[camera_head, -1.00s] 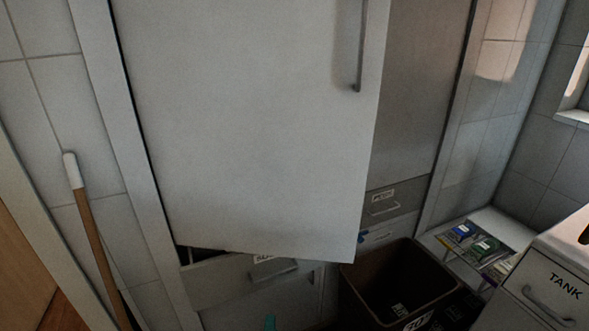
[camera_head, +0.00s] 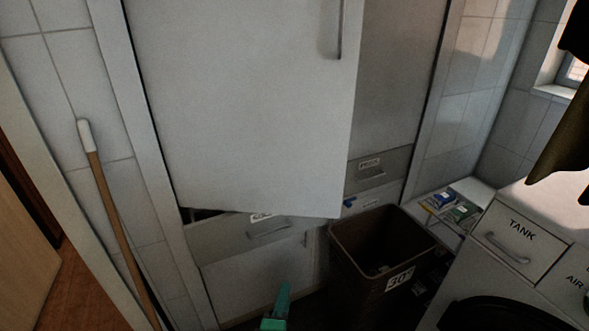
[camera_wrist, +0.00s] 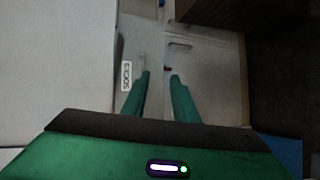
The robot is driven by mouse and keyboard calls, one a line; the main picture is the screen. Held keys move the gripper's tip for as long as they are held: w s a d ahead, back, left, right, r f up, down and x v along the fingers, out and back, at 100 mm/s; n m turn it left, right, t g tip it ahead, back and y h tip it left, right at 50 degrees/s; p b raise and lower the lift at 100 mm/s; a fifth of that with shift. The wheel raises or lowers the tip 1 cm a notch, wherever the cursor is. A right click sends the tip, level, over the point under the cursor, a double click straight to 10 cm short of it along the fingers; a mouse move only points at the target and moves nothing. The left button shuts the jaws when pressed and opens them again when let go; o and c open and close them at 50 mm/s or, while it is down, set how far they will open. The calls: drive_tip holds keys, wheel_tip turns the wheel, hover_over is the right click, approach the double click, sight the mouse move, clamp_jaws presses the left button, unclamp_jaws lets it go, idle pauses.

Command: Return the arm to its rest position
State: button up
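My gripper (camera_head: 275,308) shows as a green piece at the bottom edge of the head view, low in front of the cabinet. In the wrist view its two green fingers (camera_wrist: 160,75) stand apart with nothing held between them. The rest of my arm is out of view. Past the fingertips, the wrist view shows drawer fronts with a "SOCKS" label (camera_wrist: 127,76) and a handle (camera_wrist: 180,46).
A large white cabinet door (camera_head: 245,100) stands ajar above labelled drawers (camera_head: 240,235). A brown bin (camera_head: 350,255) marked "30°" sits right of my gripper. A washing machine (camera_head: 500,250) is at the right, a wooden stick (camera_head: 115,225) at the left. Dark cloth (camera_head: 570,130) hangs upper right.

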drive_tip(key=w+d+r+m+g+h, duration=0.25)
drive_tip(key=d+m+g, duration=0.3)
drive_tip(key=d, duration=0.35)
drive_tip(key=w+d+r+m+g+h, duration=0.1)
drive_tip(key=w+d+r+m+g, duration=0.25)
drive_tip(key=d+m, duration=0.4)
drive_tip(key=s+d+r+m+g+y, duration=0.1)
drive_tip(key=d+r+m+y, duration=0.15)
drive_tip(key=d+r, duration=0.6)
drive_tip(key=s+d+r+m+y, duration=0.2)
drive_tip(key=d+r+y, duration=0.1)
drive_tip(key=d+r, duration=0.5)
drive_tip(key=s+d+m+g, duration=0.2)
drive_tip(key=s+d, duration=0.3)
drive_tip(key=s, duration=0.3)
drive_tip(key=s+d+m+g, duration=0.2)
drive_tip(key=s+d+m, duration=0.2)
drive_tip(key=s, duration=0.5)
drive_tip(key=shift+d+f+g, duration=0.2)
drive_tip(key=shift+d+g, duration=0.2)
drive_tip(key=shift+d, duration=0.2)
